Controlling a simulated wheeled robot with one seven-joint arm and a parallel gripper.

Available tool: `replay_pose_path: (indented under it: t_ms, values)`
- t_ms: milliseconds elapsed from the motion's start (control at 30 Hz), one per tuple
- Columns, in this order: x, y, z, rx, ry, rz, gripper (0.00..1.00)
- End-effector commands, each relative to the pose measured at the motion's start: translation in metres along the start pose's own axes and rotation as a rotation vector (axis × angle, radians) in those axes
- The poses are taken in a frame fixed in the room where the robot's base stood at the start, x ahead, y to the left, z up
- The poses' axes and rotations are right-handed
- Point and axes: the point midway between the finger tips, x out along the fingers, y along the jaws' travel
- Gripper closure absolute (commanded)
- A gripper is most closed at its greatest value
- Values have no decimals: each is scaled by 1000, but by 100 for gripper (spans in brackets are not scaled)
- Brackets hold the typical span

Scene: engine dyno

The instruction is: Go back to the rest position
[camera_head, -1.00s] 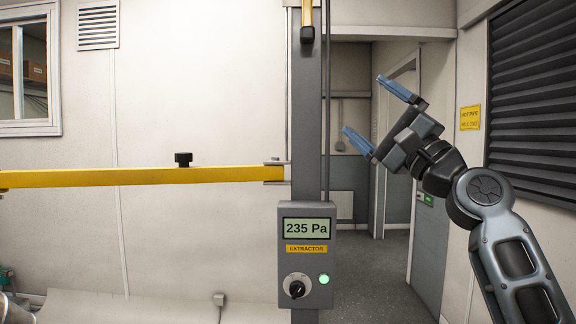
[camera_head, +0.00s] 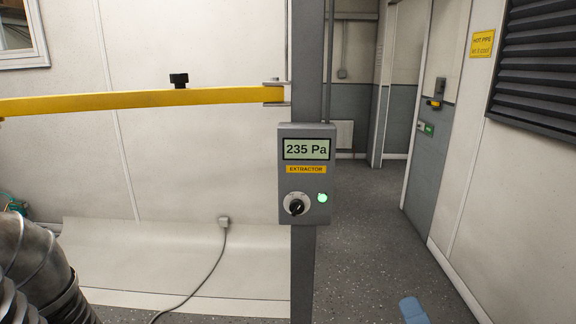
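Only one blue fingertip of my gripper (camera_head: 413,311) shows, at the bottom edge right of centre, over the grey floor. The rest of my gripper and arm is out of the picture, so its opening cannot be told. Nothing is seen held at that fingertip. The extractor control box (camera_head: 307,174) on the grey post stands up and left of it, clearly apart in the picture.
A yellow barrier bar (camera_head: 140,101) with a black knob on top reaches left from the grey post (camera_head: 305,265). A ribbed grey hose (camera_head: 38,262) fills the lower left. A cable runs across the floor. The doorway floor (camera_head: 365,215) at right is clear.

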Motion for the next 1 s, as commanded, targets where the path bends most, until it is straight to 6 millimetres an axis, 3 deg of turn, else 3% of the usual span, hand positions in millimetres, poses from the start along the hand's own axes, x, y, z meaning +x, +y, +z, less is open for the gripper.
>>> replay_pose_path:
  t_ms: [33,267,600,800,1000]
  values:
    - [-23,10,5,-47,-3,36,0]
    - [-116,33,12,-310,-23,161,0]
    - [-244,28,7,-730,-139,288,0]
    - [-301,9,-2,-967,-242,315,0]
    - [-331,-7,-8,-1112,-313,313,0]
